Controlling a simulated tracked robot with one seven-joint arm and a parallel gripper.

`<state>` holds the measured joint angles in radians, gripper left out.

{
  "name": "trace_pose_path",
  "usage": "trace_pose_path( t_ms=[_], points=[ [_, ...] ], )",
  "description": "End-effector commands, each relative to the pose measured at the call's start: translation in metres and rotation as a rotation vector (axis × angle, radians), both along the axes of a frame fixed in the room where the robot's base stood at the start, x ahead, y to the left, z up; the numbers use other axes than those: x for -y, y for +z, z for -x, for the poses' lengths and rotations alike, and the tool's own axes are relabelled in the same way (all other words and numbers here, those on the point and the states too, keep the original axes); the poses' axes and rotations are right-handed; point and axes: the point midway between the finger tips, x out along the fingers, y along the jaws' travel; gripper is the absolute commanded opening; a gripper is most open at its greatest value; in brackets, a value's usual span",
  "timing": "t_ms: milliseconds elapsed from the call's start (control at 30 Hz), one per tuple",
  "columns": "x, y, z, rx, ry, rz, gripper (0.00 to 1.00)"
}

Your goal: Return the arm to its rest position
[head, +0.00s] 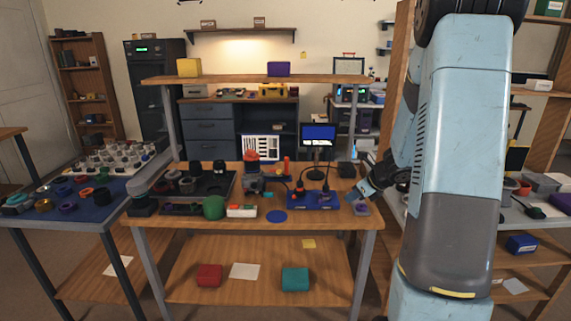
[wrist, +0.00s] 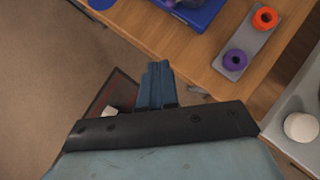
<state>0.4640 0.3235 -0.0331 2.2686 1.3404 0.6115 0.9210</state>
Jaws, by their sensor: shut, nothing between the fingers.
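My gripper (head: 357,194) shows in the head view at the right front part of the wooden workbench (head: 330,222), with my arm reaching in from the right. In the wrist view my gripper (wrist: 155,68) has its two blue fingers together, with nothing between them. The fingers point out past the bench edge, over the floor and a darker patch. A grey plate with a purple ring (wrist: 236,60) and an orange ring (wrist: 265,18) lies on the bench, right of the fingers and apart from them.
A blue tray (head: 313,201) with parts lies left of my gripper, and a small monitor (head: 318,135) stands behind it. A green round object (head: 214,207) sits further left. A side table (head: 518,214) with parts stands right of my arm. A white round object (wrist: 301,127) is at lower right.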

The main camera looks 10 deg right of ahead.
Motion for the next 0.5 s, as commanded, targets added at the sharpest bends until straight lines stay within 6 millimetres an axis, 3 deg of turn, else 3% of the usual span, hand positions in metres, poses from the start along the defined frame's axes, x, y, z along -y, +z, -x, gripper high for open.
trace_pose_path(
  t_ms=[167,500],
  points=[
    [-0.016,0.020,0.005,0.035,0.104,0.052,0.00],
    [-0.089,0.102,0.051,0.200,0.630,0.336,0.00]
  ],
)
